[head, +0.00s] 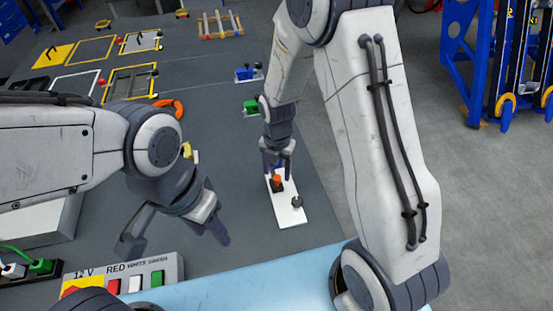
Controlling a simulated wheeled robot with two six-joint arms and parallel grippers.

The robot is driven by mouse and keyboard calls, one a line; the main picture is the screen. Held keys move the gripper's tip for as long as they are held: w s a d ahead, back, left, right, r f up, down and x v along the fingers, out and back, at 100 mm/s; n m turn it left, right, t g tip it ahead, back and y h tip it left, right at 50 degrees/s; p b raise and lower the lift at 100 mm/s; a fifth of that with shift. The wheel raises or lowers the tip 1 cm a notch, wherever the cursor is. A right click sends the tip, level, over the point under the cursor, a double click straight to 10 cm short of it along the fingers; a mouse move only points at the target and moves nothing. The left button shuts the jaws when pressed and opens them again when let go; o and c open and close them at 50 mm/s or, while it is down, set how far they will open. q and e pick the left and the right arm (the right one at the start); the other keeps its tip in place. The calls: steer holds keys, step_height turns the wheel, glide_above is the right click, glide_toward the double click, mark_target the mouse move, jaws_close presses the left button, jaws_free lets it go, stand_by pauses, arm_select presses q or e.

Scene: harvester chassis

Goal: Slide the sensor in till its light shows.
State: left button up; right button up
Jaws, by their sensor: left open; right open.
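A white plate (289,215) lies on the grey work surface at the centre. It bears a dark piece with an orange top (277,180) and a small grey round part (297,202). I cannot tell which of these is the sensor, and no lit light can be made out. My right gripper (277,172) is open, pointing down right over the orange-topped piece; whether it touches is too small to tell. My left gripper (175,243) is open and empty, left of the plate, with its fingers spread wide.
A 12 V panel (150,268) with red, white and green sockets is at the lower left, with plugged cables beside it. Blue (244,74) and green (250,106) pieces stand further back. Framed trays (131,84) and an orange ring (170,106) lie at the left.

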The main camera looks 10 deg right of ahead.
mark_target(277, 177)
step_height(277, 177, up, 9)
steer(key=shift+b, duration=0.45)
steer(key=shift+f, duration=0.1)
